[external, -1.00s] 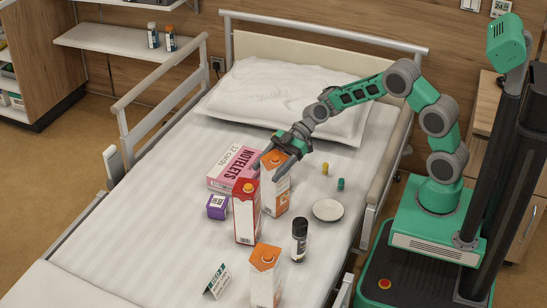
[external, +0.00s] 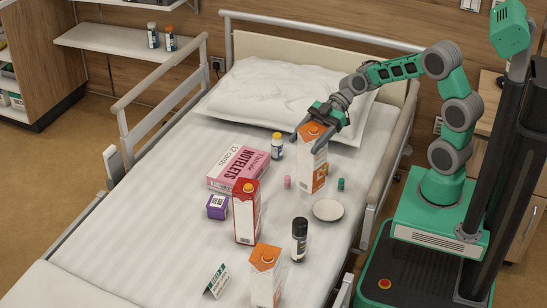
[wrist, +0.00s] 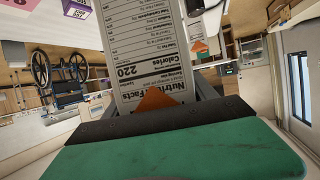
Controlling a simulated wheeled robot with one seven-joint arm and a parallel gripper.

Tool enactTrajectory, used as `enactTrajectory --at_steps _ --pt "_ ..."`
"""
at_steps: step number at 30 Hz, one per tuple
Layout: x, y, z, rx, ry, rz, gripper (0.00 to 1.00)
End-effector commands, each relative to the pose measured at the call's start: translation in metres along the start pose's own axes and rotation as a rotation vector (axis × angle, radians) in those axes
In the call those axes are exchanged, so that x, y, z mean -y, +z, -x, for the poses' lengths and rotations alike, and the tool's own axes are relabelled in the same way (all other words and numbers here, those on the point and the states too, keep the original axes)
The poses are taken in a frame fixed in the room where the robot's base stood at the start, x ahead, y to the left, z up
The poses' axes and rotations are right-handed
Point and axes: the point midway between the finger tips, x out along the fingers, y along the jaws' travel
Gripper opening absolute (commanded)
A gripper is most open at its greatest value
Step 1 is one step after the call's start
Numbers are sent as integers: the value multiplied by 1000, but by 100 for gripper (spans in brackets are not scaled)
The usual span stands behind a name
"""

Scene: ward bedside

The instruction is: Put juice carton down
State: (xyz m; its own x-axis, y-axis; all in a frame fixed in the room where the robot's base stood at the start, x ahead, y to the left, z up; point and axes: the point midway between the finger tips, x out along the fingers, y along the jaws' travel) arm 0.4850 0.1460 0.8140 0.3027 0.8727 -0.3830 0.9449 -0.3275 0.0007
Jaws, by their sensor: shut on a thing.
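A white juice carton with an orange top (external: 313,163) is held upright over the bed, just in front of the pillow. My gripper (external: 312,136) is shut on its upper part. I cannot tell whether the carton's base touches the sheet. In the wrist view, the held carton's nutrition panel (wrist: 150,50) fills the space between my fingers. A second orange-topped carton (external: 265,280) stands at the front of the bed, and a red and white carton (external: 246,215) stands behind it.
Near the held carton are a white plate (external: 328,210), a green item (external: 341,184), a pink item (external: 287,182) and a yellow-capped bottle (external: 277,146). The bed's left side is clear.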

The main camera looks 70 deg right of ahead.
Motion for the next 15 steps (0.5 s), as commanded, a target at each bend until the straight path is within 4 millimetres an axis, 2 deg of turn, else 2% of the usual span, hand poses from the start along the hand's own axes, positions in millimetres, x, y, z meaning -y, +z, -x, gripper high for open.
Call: enactTrajectory --at_steps 3,8,11,15 --pt "13 -6 13 -2 3 3 0" --pt "19 -2 19 -3 6 -1 0" --pt "10 -1 22 -3 12 -1 0" --pt "-19 -1 30 -2 39 -10 0"
